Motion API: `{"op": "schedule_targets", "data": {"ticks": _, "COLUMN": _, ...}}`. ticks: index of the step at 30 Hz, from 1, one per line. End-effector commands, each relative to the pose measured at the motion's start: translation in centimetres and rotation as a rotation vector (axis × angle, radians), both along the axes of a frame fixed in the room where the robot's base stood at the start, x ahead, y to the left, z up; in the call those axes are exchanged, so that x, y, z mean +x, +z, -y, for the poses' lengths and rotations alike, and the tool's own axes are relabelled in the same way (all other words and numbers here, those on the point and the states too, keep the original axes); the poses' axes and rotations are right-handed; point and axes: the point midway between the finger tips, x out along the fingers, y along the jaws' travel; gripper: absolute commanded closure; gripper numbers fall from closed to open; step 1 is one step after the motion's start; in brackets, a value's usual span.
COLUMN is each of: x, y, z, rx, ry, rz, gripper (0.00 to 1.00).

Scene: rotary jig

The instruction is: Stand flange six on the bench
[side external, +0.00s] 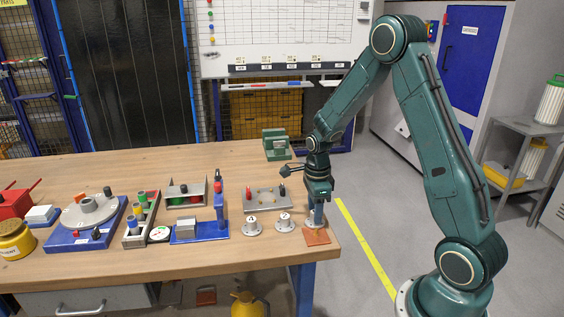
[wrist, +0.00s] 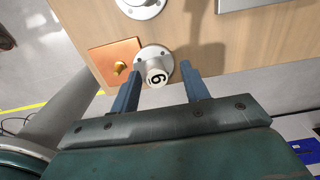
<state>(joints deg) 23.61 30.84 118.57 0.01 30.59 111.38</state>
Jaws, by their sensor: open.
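Flange six (wrist: 157,72), a pale round flange with a black 6 on its neck end, shows in the wrist view. Its disc appears to rest flat on the bench (wrist: 215,50), neck towards the camera, close to the bench edge. My gripper (wrist: 161,72) is open, with one blue finger on each side of the neck and a visible gap on the right; any contact on the left is unclear. In the side view my gripper (side external: 317,215) points down at the bench's right end, largely hiding the flange.
A copper plate (side external: 317,237) with a brass knob lies beside the flange. Two more flanges (side external: 252,227) (side external: 284,222) stand to the left. A grey plate fixture (side external: 265,199), a blue stand (side external: 201,231) and a rotary jig (side external: 88,215) are further left.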

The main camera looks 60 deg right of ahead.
Motion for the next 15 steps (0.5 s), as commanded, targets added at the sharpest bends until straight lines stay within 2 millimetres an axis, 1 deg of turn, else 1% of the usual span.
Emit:
{"op": "schedule_targets", "data": {"ticks": 8, "x": 0.1, "y": 3.5, "z": 0.0, "rx": -0.002, "ry": 0.000, "rz": 0.005, "gripper": 0.54}}
{"op": "schedule_targets", "data": {"ticks": 15, "x": 0.1, "y": 7.5, "z": 0.0, "rx": -0.002, "ry": 0.000, "rz": 0.005, "gripper": 0.54}}
